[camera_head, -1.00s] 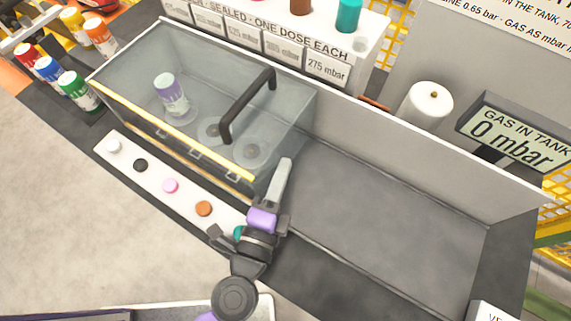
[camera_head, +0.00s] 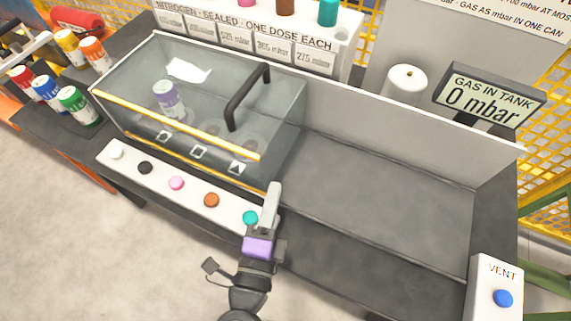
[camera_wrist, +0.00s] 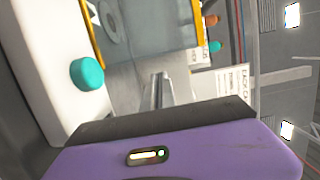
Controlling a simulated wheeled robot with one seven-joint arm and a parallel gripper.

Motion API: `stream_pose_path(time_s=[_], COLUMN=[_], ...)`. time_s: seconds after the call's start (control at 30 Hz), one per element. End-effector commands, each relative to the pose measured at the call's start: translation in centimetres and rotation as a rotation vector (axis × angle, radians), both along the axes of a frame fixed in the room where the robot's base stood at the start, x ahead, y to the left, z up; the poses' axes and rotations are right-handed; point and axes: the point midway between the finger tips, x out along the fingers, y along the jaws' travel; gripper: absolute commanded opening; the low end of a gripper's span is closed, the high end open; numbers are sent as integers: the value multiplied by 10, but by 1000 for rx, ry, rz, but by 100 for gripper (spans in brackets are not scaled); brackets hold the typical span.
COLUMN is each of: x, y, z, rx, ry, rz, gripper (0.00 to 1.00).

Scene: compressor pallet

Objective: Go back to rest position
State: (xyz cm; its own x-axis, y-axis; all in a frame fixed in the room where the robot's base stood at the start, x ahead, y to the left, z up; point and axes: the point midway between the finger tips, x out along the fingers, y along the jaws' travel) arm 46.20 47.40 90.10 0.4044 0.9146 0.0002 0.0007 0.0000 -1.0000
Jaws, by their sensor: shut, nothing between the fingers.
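My gripper (camera_head: 271,203) is shut and empty, with its fingers together and pointing away from me. The wrist view shows my purple gripper body with the shut fingers (camera_wrist: 161,95) in the middle and the teal button (camera_wrist: 87,74) at the left.
Coloured cans (camera_head: 78,106) stand at the left. The gas display (camera_head: 489,99) reads 0 mbar. A vent box (camera_head: 495,285) with a blue button is at the right. The bench's right bay is clear.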

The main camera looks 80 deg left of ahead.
Motion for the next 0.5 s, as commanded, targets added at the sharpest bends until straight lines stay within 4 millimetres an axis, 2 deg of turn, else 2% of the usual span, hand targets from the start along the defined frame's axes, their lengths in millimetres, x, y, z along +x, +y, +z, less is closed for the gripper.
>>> stream_pose_path(time_s=[0.27, 0.37, 0.43, 0.47, 0.5], x=[4, 15, 35, 45, 59], y=[-1, -7, -23, -36, -57], z=[0, 3, 8, 8, 8], rx=[-2, -30, -77, -108, -157], ry=[-5, -56, -131, -168, -213], rz=[-10, -52, -124, -169, -236], gripper=[0, 0, 0, 0, 0])
